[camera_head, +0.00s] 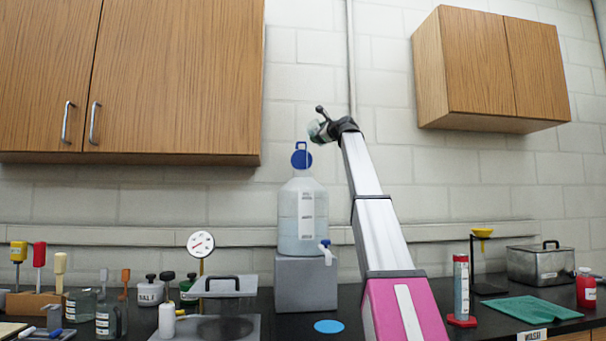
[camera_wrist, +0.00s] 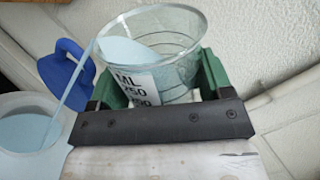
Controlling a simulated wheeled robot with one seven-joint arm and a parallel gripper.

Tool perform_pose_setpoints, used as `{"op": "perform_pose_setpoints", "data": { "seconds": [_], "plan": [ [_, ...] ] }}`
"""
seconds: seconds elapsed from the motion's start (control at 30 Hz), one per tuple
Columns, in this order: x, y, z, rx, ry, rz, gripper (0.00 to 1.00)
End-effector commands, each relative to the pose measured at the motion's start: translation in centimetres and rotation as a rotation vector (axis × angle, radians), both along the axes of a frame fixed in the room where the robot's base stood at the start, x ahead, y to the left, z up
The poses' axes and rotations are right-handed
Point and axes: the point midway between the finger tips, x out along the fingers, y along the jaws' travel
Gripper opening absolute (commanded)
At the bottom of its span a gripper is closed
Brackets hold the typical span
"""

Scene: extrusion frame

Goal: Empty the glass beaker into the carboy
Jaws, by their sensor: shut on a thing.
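My gripper (camera_head: 332,127) is shut on the glass beaker (camera_head: 317,132), high above the counter. In the wrist view the green fingers of my gripper (camera_wrist: 160,85) clasp the beaker (camera_wrist: 178,62), which bears a printed volume label. The beaker is tilted, with pale blue liquid at its lip. A thin stream (camera_wrist: 75,82) runs from the lip down to the round mouth of the carboy (camera_wrist: 28,122), where pale blue shows. The translucent carboy (camera_head: 301,215) stands upright on a grey block. Its blue cap (camera_head: 301,156) is swung open beside the stream.
The grey block (camera_head: 305,285) stands on the black counter. Bottles, jars and a dial gauge (camera_head: 200,244) crowd the left. A red-based cylinder (camera_head: 461,288), a funnel stand (camera_head: 482,234) and a metal box (camera_head: 540,265) stand right. Wooden cabinets (camera_head: 180,75) hang above.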

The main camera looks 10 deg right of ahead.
Motion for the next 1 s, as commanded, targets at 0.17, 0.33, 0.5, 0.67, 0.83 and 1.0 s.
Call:
{"op": "perform_pose_setpoints", "data": {
  "seconds": [0.17, 0.33, 0.5, 0.67, 0.83, 1.0],
  "plan": [
    [0.01, -0.01, 0.15, -0.013, -0.008, -0.001, 0.47],
    [0.01, 0.0, 0.25, -0.025, -0.016, 0.0, 0.47],
    [0.0, 0.0, 0.17, -0.038, -0.023, 0.0, 0.47],
    [-0.01, 0.01, 0.1, -0.051, -0.031, 0.0, 0.47],
    [-0.01, 0.02, 0.03, -0.066, -0.04, 0.0, 0.47],
    [-0.02, 0.03, -0.05, -0.08, -0.048, -0.001, 0.47]
  ]
}}
